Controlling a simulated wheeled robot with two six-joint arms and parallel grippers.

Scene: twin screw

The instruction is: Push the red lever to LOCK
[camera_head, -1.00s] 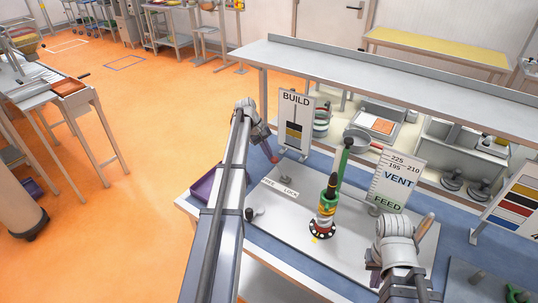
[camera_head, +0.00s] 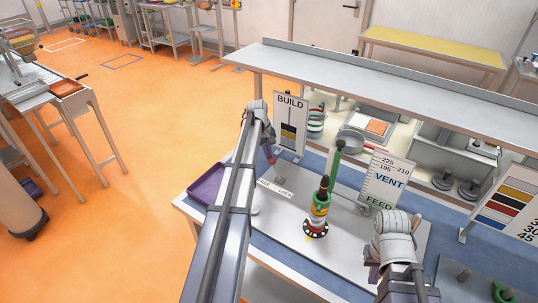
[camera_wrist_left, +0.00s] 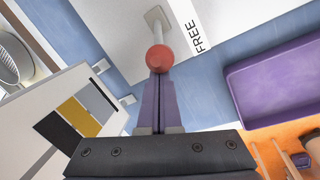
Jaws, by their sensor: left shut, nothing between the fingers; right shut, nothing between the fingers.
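The red lever has a round red knob (camera_wrist_left: 160,58) on a pale stem, rising from a small plate on the light panel. In the head view the red knob (camera_head: 272,160) shows small, just below my left gripper (camera_head: 270,153). In the left wrist view my left gripper (camera_wrist_left: 158,78) is shut and empty, its purple fingertips right at the knob; I cannot tell if they touch. A white label strip (camera_head: 275,188) reads LOCK at its right; its FREE end (camera_wrist_left: 200,38) is nearest the lever in the wrist view. My right gripper (camera_head: 373,268) is shut and empty over the panel's right side.
A purple tray (camera_head: 207,184) lies left of the panel. A BUILD sign (camera_head: 291,120) stands just behind the lever. The shelf (camera_head: 390,80) runs behind.

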